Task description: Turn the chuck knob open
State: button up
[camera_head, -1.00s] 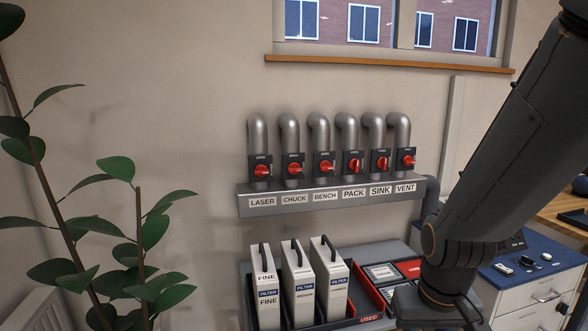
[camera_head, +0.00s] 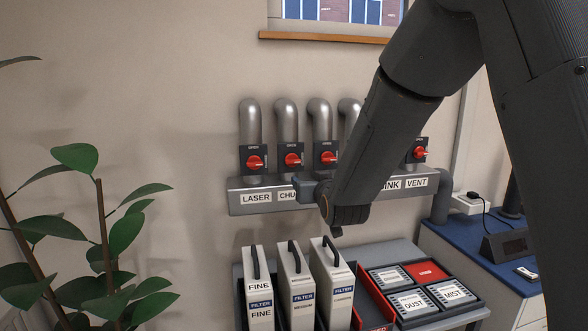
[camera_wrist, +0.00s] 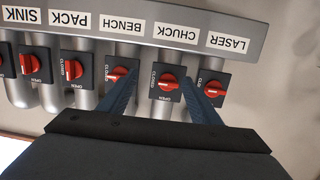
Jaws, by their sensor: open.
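The chuck knob (camera_head: 292,160) is a red handle on a dark plate, second from left in the head view. My gripper (camera_head: 304,190) is in front of the rail in the head view and partly covers the CHUCK label (camera_head: 286,196). In the wrist view its two blue fingers (camera_wrist: 163,78) are open, one on each side of the chuck knob, with nothing held between them.
The laser knob (camera_head: 254,162) and bench knob (camera_head: 327,158) sit close on either side. My arm hides the pack and sink knobs in the head view. Filters (camera_head: 297,285) stand below on a grey bench. A plant (camera_head: 75,220) is at the left.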

aim_at(294, 161)
jog(key=shift+t+y, duration=0.5)
jog(key=shift+t, duration=0.3)
jog(key=w+a+r, duration=0.1)
jog(key=w, duration=0.2)
jog(key=w+a+r+p, duration=0.1)
jog(key=w+a, duration=0.1)
jog(key=w, duration=0.1)
jog(key=w+a+r+p, duration=0.1)
jog(key=w+a, duration=0.1)
jog(key=w, duration=0.1)
jog(key=c, duration=1)
